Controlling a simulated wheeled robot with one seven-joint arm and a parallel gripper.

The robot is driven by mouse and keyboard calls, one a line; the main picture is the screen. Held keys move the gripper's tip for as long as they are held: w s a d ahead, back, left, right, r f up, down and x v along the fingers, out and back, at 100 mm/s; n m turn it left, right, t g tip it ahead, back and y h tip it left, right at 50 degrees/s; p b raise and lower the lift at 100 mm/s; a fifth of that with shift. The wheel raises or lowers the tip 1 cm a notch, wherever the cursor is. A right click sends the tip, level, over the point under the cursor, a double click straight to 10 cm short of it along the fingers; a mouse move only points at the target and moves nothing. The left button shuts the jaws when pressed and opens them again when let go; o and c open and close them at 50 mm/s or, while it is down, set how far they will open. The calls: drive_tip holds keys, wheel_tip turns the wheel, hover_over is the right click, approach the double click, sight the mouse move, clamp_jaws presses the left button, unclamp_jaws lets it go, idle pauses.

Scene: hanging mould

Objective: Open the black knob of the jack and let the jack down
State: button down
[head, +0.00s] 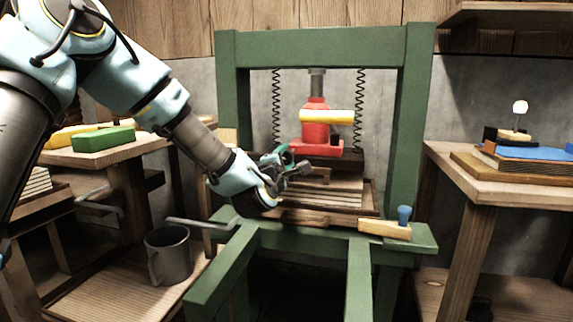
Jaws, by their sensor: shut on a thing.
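The red jack (314,135) stands upright in the green press frame, with its grey ram (317,84) up under the top beam. A yellow bar (327,116) lies across its front. A small black knob (335,139) shows low on the jack's front. My gripper (302,169) reaches in from the left and is in front of the press, below and left of the knob in the picture. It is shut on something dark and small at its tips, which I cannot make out. The knob appears apart from the fingertips.
The green frame's right post (404,110) and two coil springs (276,110) flank the jack. A wooden slatted stack (345,198) lies below it. A wooden block with a blue knob (385,229) sits on the front beam. A grey mug (168,256) stands lower left.

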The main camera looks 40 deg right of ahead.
drive_tip(key=shift+a+f+n+b, duration=0.15)
drive_tip(key=shift+f+n+b, duration=0.4)
drive_tip(key=shift+n, duration=0.65)
drive_tip(key=c, duration=0.6)
unclamp_jaws()
drive_tip(key=o, duration=0.3)
drive_tip(key=shift+r, duration=0.15)
drive_tip(key=v, duration=1)
drive_tip(key=shift+s+a+r, duration=0.2)
drive_tip(key=shift+s, duration=0.05)
